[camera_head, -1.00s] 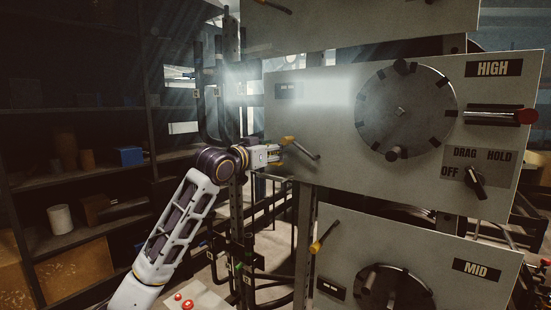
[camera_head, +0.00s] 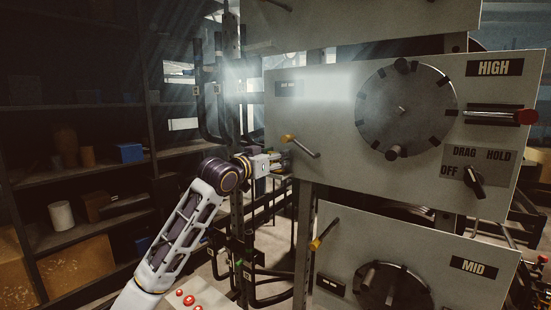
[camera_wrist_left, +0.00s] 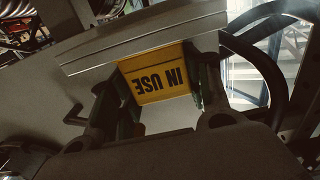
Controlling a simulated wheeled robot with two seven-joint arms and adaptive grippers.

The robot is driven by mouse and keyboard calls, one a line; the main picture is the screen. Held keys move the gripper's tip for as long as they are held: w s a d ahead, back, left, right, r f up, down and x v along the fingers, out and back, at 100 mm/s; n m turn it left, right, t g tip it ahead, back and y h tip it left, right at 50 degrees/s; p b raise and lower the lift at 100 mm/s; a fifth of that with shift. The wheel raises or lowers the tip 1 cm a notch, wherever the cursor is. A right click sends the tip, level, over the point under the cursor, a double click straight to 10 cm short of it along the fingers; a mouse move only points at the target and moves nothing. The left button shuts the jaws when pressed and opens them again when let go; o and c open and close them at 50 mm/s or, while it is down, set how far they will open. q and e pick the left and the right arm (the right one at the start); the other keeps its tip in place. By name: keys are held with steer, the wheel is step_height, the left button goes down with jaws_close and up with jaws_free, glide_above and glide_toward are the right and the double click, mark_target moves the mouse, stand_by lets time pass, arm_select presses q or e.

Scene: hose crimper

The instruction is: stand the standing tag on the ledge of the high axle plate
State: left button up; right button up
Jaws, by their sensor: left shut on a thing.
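The yellow standing tag (camera_wrist_left: 158,83), lettered "IN USE", is between the two fingers of my left gripper (camera_wrist_left: 160,95) in the left wrist view. The gripper is shut on it, and the lettering appears upside down there. A long grey ledge-like strip (camera_wrist_left: 110,45) runs just beyond the tag; I cannot tell whether they touch. In the head view my left gripper (camera_head: 279,163) is at the lower left corner of the high axle plate (camera_head: 320,150), below the plate's yellow-tipped lever. The tag cannot be made out there. My right gripper is not in view.
The yellow-tipped lever (camera_head: 302,147) sticks out close above my left gripper. The high plate carries a round disc (camera_head: 400,95) and a drag knob (camera_head: 474,182). The mid plate (camera_head: 345,240) is below. Dark pipes (camera_head: 248,255) and shelves (camera_head: 85,170) stand left.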

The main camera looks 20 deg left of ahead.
arm_select(q)
steer(key=shift+f, duration=0.2)
steer(key=shift+f, duration=0.1)
steer(key=o, duration=0.8)
steer(key=shift+o, duration=0.2)
steer(key=shift+s, duration=0.1)
